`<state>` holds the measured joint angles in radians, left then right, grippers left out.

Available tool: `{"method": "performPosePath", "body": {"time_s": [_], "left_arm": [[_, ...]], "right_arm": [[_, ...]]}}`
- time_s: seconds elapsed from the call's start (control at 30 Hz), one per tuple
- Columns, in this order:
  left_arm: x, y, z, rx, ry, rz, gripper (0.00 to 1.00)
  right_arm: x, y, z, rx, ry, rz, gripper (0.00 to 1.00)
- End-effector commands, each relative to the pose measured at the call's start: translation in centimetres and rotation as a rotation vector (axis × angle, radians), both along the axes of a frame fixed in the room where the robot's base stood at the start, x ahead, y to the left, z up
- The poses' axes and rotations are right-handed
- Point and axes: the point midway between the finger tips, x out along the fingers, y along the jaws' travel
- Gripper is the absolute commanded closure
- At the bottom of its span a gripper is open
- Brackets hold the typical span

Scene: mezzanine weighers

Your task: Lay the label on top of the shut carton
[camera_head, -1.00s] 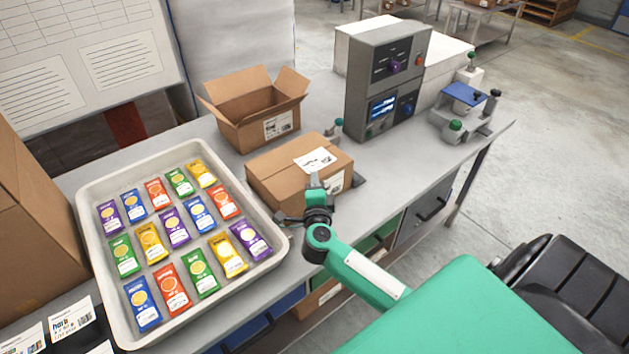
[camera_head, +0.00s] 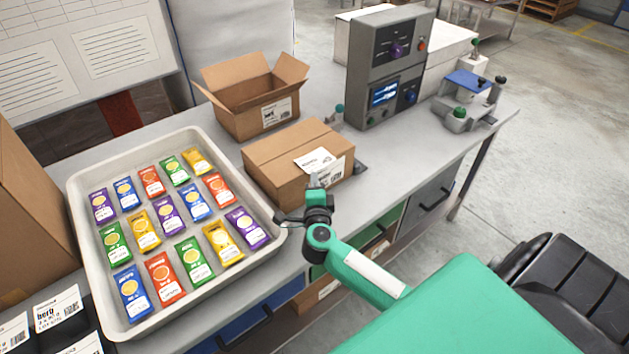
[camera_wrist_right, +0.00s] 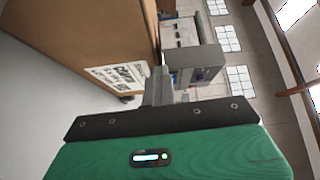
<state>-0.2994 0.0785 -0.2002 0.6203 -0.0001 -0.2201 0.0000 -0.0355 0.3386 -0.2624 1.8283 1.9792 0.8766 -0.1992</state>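The shut carton (camera_head: 283,156) is brown and sits on the grey bench, right of the tray. The white printed label (camera_head: 316,161) appears over the carton's front top edge in the head view. Its near edge is at my right gripper (camera_head: 314,181), which seems shut on it; whether it touches the carton I cannot tell. In the wrist view the narrow fingers of my right gripper (camera_wrist_right: 158,85) are together beside the carton (camera_wrist_right: 95,35), and the held label is not clear there. Another printed label (camera_wrist_right: 118,76) is on the carton's side. My left gripper is out of view.
A grey tray (camera_head: 82,238) of coloured packets stands left. An open carton (camera_head: 240,105) is behind the shut one. A grey control box (camera_head: 385,70) and a blue-topped device (camera_head: 467,82) stand right. Bare bench (camera_head: 405,137) lies in front of the control box.

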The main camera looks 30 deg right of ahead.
Motion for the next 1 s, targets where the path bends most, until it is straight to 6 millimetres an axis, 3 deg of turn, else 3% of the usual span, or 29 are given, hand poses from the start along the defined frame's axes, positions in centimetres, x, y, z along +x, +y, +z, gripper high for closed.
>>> {"method": "performPosePath", "body": {"time_s": [0.23,0.37,0.67,0.83,1.0], "left_arm": [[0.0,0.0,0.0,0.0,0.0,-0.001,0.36],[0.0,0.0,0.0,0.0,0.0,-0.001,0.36],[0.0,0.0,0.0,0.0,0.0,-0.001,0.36],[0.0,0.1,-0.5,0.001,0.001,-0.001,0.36],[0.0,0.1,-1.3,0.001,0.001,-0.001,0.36]], "right_arm": [[0.0,0.0,0.0,0.0,0.0,0.0,1.0],[0.0,0.0,0.0,0.0,0.0,0.0,0.77],[-0.1,0.1,0.0,0.001,-0.001,0.0,0.77],[-1.6,1.0,-0.3,0.004,0.001,0.001,0.77],[-4.7,2.9,-0.4,0.006,0.001,0.002,0.77]]}}
